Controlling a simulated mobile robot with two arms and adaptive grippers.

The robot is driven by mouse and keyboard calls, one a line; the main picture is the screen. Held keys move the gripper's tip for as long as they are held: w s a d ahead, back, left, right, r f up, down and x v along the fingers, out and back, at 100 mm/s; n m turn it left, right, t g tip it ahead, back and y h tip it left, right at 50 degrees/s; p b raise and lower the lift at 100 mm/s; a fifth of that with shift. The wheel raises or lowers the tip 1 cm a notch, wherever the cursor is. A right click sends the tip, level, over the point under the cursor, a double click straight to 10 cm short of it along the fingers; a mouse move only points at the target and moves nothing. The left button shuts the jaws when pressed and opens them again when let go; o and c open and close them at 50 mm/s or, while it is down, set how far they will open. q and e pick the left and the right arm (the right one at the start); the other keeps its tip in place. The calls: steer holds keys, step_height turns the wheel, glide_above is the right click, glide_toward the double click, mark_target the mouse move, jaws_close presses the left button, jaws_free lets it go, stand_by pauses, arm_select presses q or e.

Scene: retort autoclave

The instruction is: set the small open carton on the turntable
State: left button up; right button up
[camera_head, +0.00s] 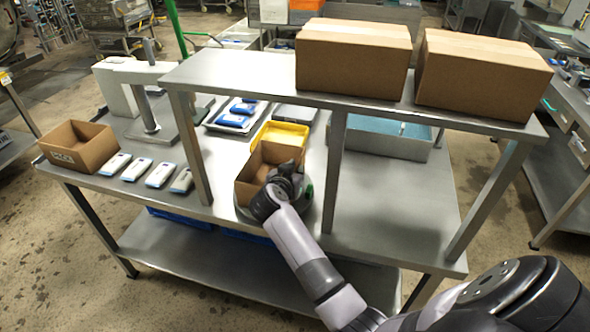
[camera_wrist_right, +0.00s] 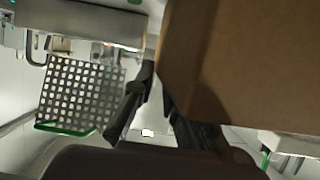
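The small open carton (camera_head: 254,187) is brown and stands at the turntable (camera_head: 300,216), a round grey disc near the table's front edge, partly hidden by my arm and the carton. Whether the carton's base rests fully on it is hidden. My right gripper (camera_head: 287,178) is at the carton's near right side. In the right wrist view the carton (camera_wrist_right: 245,65) fills the upper right, and the fingers (camera_wrist_right: 158,95) converge at its edge, seemingly pinching its wall; the far fingertip is hidden behind the cardboard. My left gripper is not in view.
Another open carton (camera_head: 80,147) stands at the table's left end, beside several white devices (camera_head: 158,174). A yellow tray (camera_head: 283,132) lies just behind the turntable. Shelf posts (camera_head: 335,172) flank the area, and two closed boxes (camera_head: 352,60) sit on the shelf above.

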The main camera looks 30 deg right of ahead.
steer(key=shift+o, duration=1.1)
steer(key=shift+a+r, duration=0.1)
steer(key=v, duration=1.2)
steer(key=shift+b, duration=0.45)
steer(key=shift+s, duration=0.1)
